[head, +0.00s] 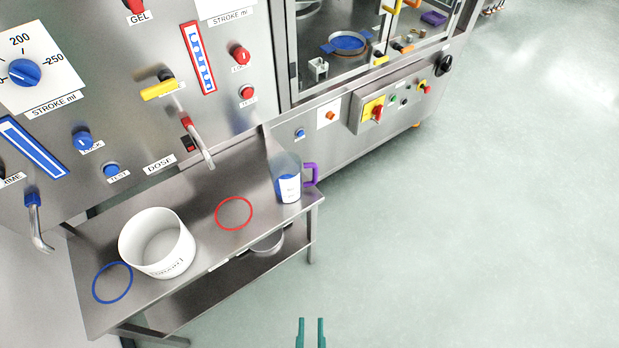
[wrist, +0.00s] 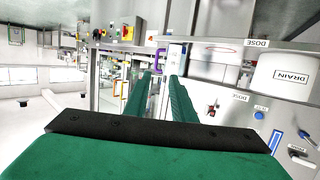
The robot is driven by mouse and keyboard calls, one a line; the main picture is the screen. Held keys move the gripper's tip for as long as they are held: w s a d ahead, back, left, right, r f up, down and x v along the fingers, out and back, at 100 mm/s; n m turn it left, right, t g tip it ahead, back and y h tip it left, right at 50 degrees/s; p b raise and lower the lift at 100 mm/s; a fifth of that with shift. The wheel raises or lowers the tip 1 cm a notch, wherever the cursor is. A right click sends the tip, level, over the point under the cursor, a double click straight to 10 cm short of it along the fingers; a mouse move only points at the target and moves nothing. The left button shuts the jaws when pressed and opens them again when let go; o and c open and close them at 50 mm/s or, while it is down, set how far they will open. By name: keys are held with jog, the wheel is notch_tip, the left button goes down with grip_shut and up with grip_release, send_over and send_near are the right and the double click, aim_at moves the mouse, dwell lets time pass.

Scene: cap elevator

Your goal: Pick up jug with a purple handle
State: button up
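The jug (head: 289,187) is clear with blue contents, a white label and a purple handle (head: 311,174) on its right side. It stands upright at the right end of the steel table (head: 205,205). My gripper (head: 311,322) is at the bottom of the head view, over the floor, well apart from the jug. Its two green fingers are apart with nothing between them. In the wrist view, the purple handle (wrist: 161,57) shows small beyond the fingertips of my gripper (wrist: 162,77).
A white drain bucket (head: 157,243) stands on the table's left part. A red ring (head: 234,213) and a blue ring (head: 113,283) mark the tabletop. A red-handled spout (head: 199,145) hangs above the table. The floor to the right is clear.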

jog(key=w+d+f+g, duration=0.1)
jog(key=w+d+f, duration=0.1)
jog(key=w+f, duration=0.7)
jog(key=n+g+y, duration=0.2)
jog(key=n+y, duration=0.2)
jog(key=y, duration=0.1)
send_near(315, 176)
jog(key=x, duration=0.4)
jog(key=shift+w+a+f+t, duration=0.15)
jog(key=shift+w+t, duration=0.05)
jog(key=shift+t, duration=0.1)
jog(key=x, duration=0.8)
jog(key=f+x, duration=0.1)
jog(key=x, duration=0.1)
jog(key=shift+w+d, duration=0.1)
jog(key=shift+d, duration=0.15)
jog(key=shift+r, duration=0.1)
grip_shut()
